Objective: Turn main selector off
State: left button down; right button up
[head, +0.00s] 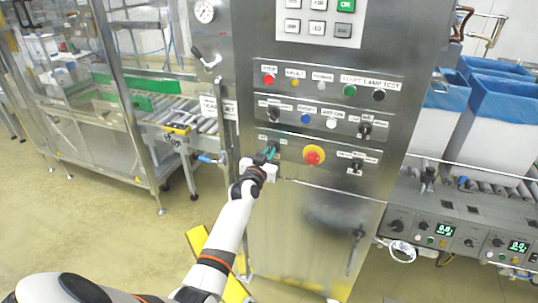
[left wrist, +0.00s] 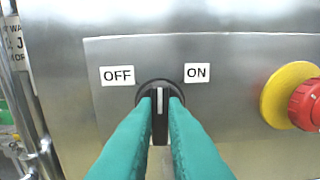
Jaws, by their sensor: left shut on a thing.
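The main selector (left wrist: 160,95) is a black knob on a steel plate, between an OFF label (left wrist: 117,75) at its upper left and an ON label (left wrist: 197,72) at its upper right. Its white line stands about upright in the left wrist view, between the two labels. My left gripper (left wrist: 160,120) has its two green fingers shut on the knob's grip, one on each side. In the head view my left gripper (head: 271,153) reaches the lower left of the panel and hides most of the selector. My right gripper does not show.
A red emergency button on a yellow ring (head: 314,155) sits close to the right of the selector. Another black selector (head: 354,167) is further right. Rows of buttons and switches (head: 305,118) lie above. A gauge and pipes run along the cabinet's left edge.

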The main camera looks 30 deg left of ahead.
pick_arm(q)
jog(key=n, duration=0.9)
jog(key=shift+a, duration=0.1)
jog(key=shift+n, duration=0.4)
jog(key=c, duration=1.5)
grip_release()
jog(key=b+v, duration=0.2)
jog(key=v, duration=1)
jog(key=shift+s+f, duration=0.1)
